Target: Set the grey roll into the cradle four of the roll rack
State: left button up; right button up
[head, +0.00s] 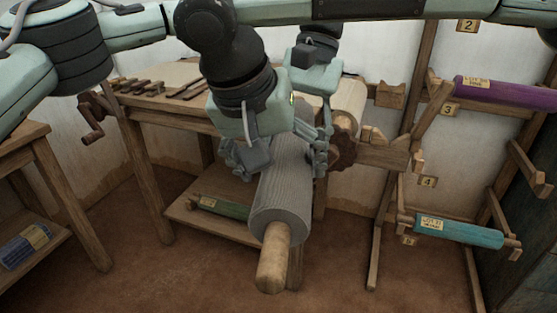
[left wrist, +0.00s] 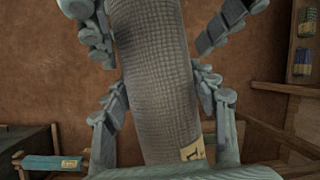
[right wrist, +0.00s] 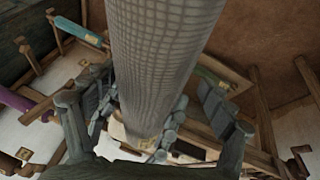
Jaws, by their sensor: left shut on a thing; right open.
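The grey roll (head: 284,180) is held tilted in the air, its near wooden end (head: 275,262) low and towards me. My left gripper (head: 267,150) is shut around it. In the left wrist view, the roll (left wrist: 155,80) runs between the fingers, with part of a label near the palm. My right gripper (head: 318,138) is open, farther along the roll; its wrist view shows the roll (right wrist: 160,60) between spread fingers. The roll rack (head: 382,215) stands at right. Cradle four (head: 530,168), by the 4 tag (head: 428,181), looks empty.
A purple roll (head: 505,95) lies by tag 3, above cradle four. A teal roll (head: 460,230) lies below it. A toothed wheel (head: 341,142) and a wooden table (head: 165,110) are behind the grey roll. A green roll (head: 224,207) lies on the lower shelf.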

pick_arm(q)
jog(key=shift+r, duration=0.1)
jog(key=shift+s+d+r, duration=0.1)
jog(key=shift+d, duration=0.1)
pick_arm(e)
jog(key=shift+a, duration=0.1)
jog(key=c, duration=1.7)
pick_arm(q)
jog(key=o, duration=1.7)
jog(key=shift+c, duration=0.2)
pick_arm(e)
jog(key=shift+c, duration=0.6)
pick_arm(q)
jog(key=shift+o, duration=1)
pick_arm(e)
jog(key=shift+c, duration=0.2)
pick_arm(q)
jog(key=shift+a, duration=0.1)
